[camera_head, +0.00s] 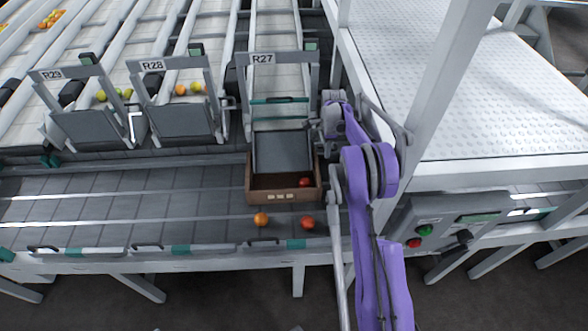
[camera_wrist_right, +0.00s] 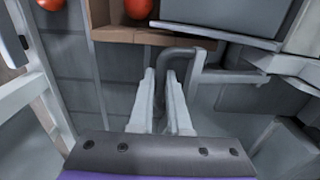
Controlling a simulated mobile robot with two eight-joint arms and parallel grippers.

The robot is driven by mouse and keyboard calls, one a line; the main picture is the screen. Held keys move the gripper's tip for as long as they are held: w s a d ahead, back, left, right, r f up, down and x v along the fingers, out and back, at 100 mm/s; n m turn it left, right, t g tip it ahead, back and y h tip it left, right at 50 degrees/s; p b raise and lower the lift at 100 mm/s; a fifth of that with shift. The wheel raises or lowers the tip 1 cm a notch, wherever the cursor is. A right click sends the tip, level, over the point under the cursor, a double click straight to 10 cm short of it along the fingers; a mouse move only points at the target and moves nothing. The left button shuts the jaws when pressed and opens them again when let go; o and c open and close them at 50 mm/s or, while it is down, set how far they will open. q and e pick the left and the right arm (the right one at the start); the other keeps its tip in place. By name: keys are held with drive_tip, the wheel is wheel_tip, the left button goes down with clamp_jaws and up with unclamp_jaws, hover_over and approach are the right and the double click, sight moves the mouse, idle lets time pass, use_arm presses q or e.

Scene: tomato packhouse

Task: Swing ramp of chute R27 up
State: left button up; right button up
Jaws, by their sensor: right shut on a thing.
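The ramp (camera_head: 282,152) of chute R27 is a grey plate. It hangs down from the chute frame (camera_head: 240,85), sloping, with its lower edge over a brown crate (camera_head: 252,185). My right gripper (camera_head: 317,138) is at the ramp's right side. In the right wrist view its two pale fingers (camera_wrist_right: 162,78) are shut on a bent grey handle bar (camera_wrist_right: 185,52), which joins the metalwork beside the ramp (camera_wrist_right: 225,15). My arm hides part of the frame's right post. My left gripper is not in view.
A red tomato (camera_head: 305,182) lies in the crate. An orange tomato (camera_head: 261,219) and a red one (camera_head: 307,222) lie in front of it. A control box (camera_head: 440,225) stands right of my arm.

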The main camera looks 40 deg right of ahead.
drive_tip(key=shift+w+d+r+p, duration=0.2)
drive_tip(key=shift+r+p, duration=0.1)
drive_tip(key=shift+r, duration=0.4)
drive_tip(key=shift+w+d+r+p, duration=0.1)
drive_tip(key=shift+w+r+p, duration=0.15)
drive_tip(key=shift+r, duration=0.45)
drive_tip(key=shift+w+d+r+p, duration=0.2)
drive_tip(key=shift+r+p, duration=0.1)
drive_tip(key=shift+r, duration=0.15)
drive_tip(key=shift+w+d+r+p, duration=0.1)
drive_tip(key=shift+w+r+p, duration=0.2)
drive_tip(key=shift+r, duration=0.2)
drive_tip(key=shift+w+d+r+p, duration=0.1)
drive_tip(key=shift+w+r+p, duration=0.05)
drive_tip(key=shift+r+p, duration=0.25)
drive_tip(key=shift+r, duration=0.1)
